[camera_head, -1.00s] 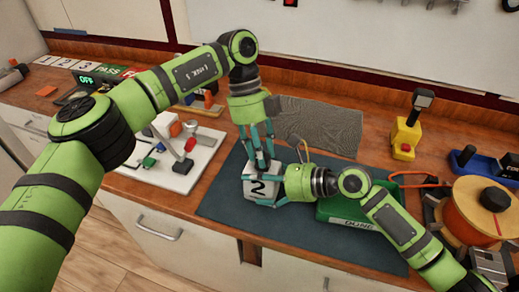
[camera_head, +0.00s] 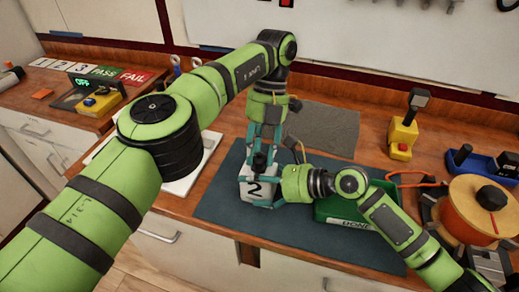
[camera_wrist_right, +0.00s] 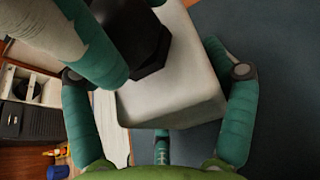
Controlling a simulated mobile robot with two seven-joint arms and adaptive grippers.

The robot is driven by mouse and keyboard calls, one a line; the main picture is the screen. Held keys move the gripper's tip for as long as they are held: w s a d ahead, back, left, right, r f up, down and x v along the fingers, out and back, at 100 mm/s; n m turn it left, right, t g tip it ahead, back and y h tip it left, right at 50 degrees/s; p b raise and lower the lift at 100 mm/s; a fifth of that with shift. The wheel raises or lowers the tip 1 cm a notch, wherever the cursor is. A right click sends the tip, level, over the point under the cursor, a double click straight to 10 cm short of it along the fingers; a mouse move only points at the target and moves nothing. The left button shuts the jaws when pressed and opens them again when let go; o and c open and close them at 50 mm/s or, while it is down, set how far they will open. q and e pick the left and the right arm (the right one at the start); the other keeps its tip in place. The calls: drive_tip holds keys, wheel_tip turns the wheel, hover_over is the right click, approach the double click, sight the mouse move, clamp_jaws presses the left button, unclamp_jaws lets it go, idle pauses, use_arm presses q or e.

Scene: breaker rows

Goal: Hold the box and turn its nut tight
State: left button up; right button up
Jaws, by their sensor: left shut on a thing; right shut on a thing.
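A white box (camera_head: 254,191) marked 2 sits on the dark mat, and it also shows in the right wrist view (camera_wrist_right: 175,92). A black hexagonal nut (camera_wrist_right: 138,38) is on top of the box; it shows as a small dark shape in the head view (camera_head: 260,160). My left gripper (camera_head: 262,163) points down from above, its teal fingers shut on the nut. My right gripper (camera_head: 260,188) comes from the right and is shut on the box, a finger on either side. A left finger hides part of the nut in the wrist view.
The dark mat (camera_head: 310,228) has free room in front of the box. A green DONE tray (camera_head: 345,222) stands close to the right, partly behind my right arm. A grey sheet (camera_head: 325,128) lies behind. A yellow device (camera_head: 402,136) and orange spool (camera_head: 476,212) are farther right.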

sight(261, 156)
use_arm(q)
drive_tip(key=m, duration=0.1)
drive_tip(key=m+y, duration=0.1)
drive_tip(key=m, duration=0.2)
drive_tip(key=shift+s+d+m+t, duration=0.3)
use_arm(e)
drive_tip(key=shift+f, duration=0.15)
use_arm(q)
drive_tip(key=shift+m+t+y, duration=0.3)
drive_tip(key=shift+m+y, duration=0.3)
drive_tip(key=shift+m, duration=0.5)
use_arm(e)
drive_tip(key=shift+w+d, duration=0.1)
use_arm(q)
drive_tip(key=o, duration=1.1)
drive_tip(key=shift+a, duration=0.2)
drive_tip(key=shift+r, duration=0.1)
drive_tip(key=shift+r, duration=0.3)
wheel_tip(261, 156, up, 9)
drive_tip(key=shift+r, duration=0.15)
